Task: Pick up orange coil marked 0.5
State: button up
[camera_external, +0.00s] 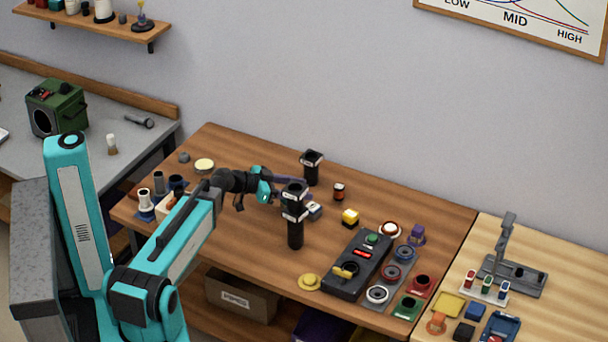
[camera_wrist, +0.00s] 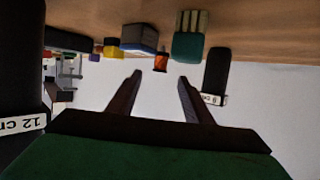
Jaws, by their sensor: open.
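A small orange coil with dark ends (camera_wrist: 161,62) shows in the wrist view beyond and between my fingertips, apart from them. A small red-orange and black cylinder (camera_external: 339,191) on the brown table in the external view looks like the same coil. No 0.5 mark can be read. My gripper (camera_wrist: 160,76) is open and empty, its two dark fingers spread. In the external view my gripper reaches right, low over the table, and its fingers are partly hidden by the front black post (camera_external: 295,232).
The front post, labelled 12 cm, stands close beside my gripper. A 9 cm post (camera_wrist: 216,72) stands farther back. A dark control box (camera_external: 347,275) lies right.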

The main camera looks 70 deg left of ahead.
aim_at(339, 192)
jog(key=shift+w, duration=0.15)
jog(key=shift+p+x, duration=1.15)
jog(key=shift+x, duration=3.05)
jog(key=shift+p+x, duration=0.85)
jog(key=shift+x, duration=0.3)
jog(key=shift+p+x, duration=0.5)
jog(key=shift+x, duration=0.95)
jog(key=shift+a, duration=0.15)
jog(key=c, duration=1.1)
